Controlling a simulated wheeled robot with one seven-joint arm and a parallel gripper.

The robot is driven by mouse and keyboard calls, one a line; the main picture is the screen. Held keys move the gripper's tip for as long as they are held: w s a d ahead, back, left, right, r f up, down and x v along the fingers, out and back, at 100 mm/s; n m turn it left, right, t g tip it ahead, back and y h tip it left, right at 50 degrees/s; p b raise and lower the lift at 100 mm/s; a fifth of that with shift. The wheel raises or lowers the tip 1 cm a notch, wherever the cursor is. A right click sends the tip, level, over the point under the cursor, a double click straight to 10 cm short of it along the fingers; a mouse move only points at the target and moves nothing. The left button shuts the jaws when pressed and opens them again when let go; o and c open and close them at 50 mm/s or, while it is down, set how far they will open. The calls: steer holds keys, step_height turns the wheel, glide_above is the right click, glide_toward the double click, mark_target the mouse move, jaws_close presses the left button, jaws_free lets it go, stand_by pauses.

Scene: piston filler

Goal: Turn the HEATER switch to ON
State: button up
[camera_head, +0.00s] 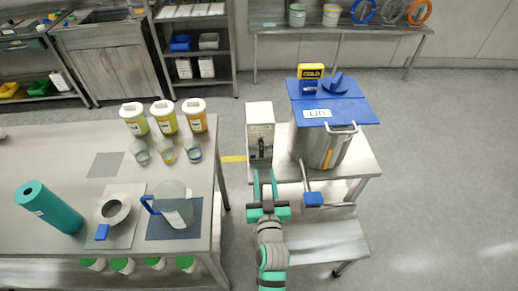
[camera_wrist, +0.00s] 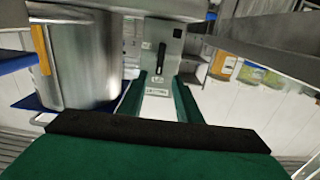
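A grey metal control box (camera_head: 259,117) stands at the left of the steel table, beside the large pot. Its front has a black switch lever (camera_head: 262,147), and the lever also shows in the wrist view (camera_wrist: 161,55), long and nearly upright in that picture. Small labels around the lever are too small to read, so I cannot tell its setting. My gripper (camera_head: 265,172) points at the box front. In the wrist view its two green fingers (camera_wrist: 159,82) are apart, with the lever seen between and beyond them. Nothing is held, and I see no contact with the lever.
A steel pot (camera_head: 318,148) with a blue lid (camera_head: 345,108) stands close right of the box. A blue-ended handle (camera_head: 313,198) sticks out below it. The left table (camera_head: 60,140) holds a pitcher (camera_head: 174,203), jars and cups. Floor on the right is clear.

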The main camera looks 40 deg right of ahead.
mark_target(261, 151)
steer(key=x, duration=1.1)
steer(key=shift+r, duration=0.15)
steer(key=shift+d, duration=0.1)
jaws_close()
